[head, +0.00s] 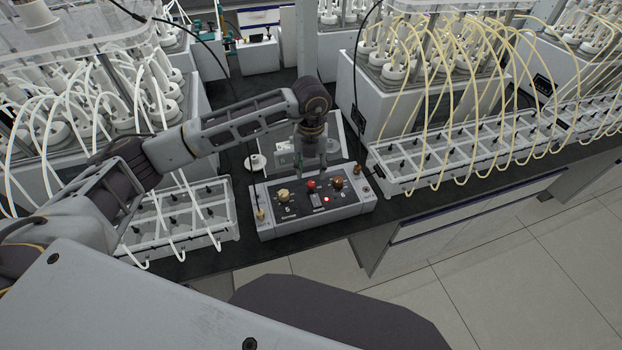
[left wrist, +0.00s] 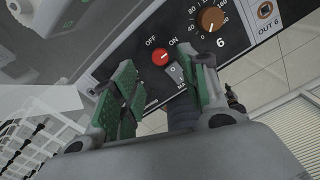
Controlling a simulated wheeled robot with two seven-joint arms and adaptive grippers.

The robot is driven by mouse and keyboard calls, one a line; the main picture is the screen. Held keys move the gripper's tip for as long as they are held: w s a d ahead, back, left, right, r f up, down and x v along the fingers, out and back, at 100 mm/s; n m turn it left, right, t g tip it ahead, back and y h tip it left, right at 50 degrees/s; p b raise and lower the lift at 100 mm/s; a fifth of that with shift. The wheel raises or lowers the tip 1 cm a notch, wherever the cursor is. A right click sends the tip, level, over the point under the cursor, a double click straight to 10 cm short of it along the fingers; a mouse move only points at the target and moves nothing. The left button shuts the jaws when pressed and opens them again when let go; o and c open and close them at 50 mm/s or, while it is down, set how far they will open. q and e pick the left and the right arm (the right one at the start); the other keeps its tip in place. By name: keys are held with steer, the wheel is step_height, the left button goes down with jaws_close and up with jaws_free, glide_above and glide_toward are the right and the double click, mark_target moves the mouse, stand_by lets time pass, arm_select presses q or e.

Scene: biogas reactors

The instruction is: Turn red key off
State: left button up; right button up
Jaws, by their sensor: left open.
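The red key (head: 311,184) is a small round knob on the top panel of a grey control box (head: 318,216) on the bench. In the left wrist view the red key (left wrist: 161,57) shows a light mark across it, with OFF printed at its upper left and ON at its upper right. My left gripper (head: 311,165) is over the back part of the box, pointing down, just behind the red key. In the left wrist view my left gripper (left wrist: 158,85) has its green-padded fingers apart with nothing between them. My right gripper is not in view.
A brown dial (left wrist: 211,19) marked 6 and a rocker switch (left wrist: 175,76) sit near the key. A lit red light (head: 326,199) and a yellowish knob (head: 283,195) share the panel. Racks with tubes (head: 180,217) (head: 470,150) flank the box closely.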

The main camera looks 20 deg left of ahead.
mark_target(311, 183)
arm_select(q)
steer(key=shift+f+p, duration=0.5)
steer(key=shift+f, duration=2.65)
jaws_close()
